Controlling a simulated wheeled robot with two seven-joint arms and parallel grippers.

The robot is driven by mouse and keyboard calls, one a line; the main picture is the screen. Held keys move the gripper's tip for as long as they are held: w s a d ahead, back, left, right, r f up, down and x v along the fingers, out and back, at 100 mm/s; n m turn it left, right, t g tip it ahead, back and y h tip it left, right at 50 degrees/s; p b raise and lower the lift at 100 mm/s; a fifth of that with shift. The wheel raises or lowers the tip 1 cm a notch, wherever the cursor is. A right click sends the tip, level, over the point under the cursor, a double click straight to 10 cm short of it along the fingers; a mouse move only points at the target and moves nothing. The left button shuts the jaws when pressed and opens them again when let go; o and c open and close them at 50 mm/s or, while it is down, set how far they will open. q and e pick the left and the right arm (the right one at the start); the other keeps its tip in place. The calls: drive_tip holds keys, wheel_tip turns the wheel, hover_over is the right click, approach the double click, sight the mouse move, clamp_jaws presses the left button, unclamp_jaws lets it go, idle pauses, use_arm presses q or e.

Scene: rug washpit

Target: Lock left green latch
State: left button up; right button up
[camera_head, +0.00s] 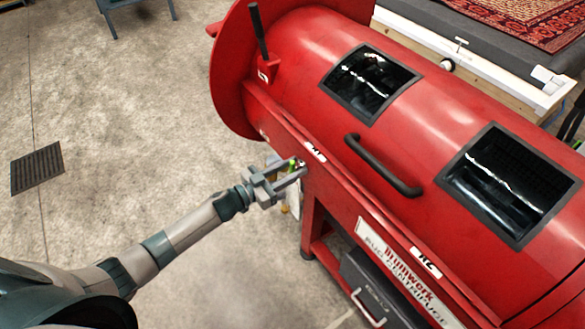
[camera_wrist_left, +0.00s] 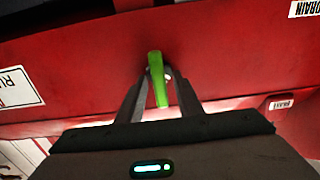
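The green latch (camera_wrist_left: 158,82) is a short bright green lever on the red front of the drum machine. In the head view, a small bit of the green latch (camera_head: 292,163) shows at the fingertips, near a white label. My left gripper (camera_head: 298,170) reaches in from the left, level with the machine's front edge. In the left wrist view, the left gripper's dark fingers (camera_wrist_left: 160,86) stand on both sides of the latch with a narrow gap around it. The fingers look open, not clamped on it. My right gripper is in neither view.
The red drum (camera_head: 420,115) has two dark windows and a black bar handle (camera_head: 383,165). A black lever (camera_head: 258,30) stands at its far left end. A grey box (camera_head: 375,290) hangs below the front.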

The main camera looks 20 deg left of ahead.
use_arm(q)
clamp_jaws()
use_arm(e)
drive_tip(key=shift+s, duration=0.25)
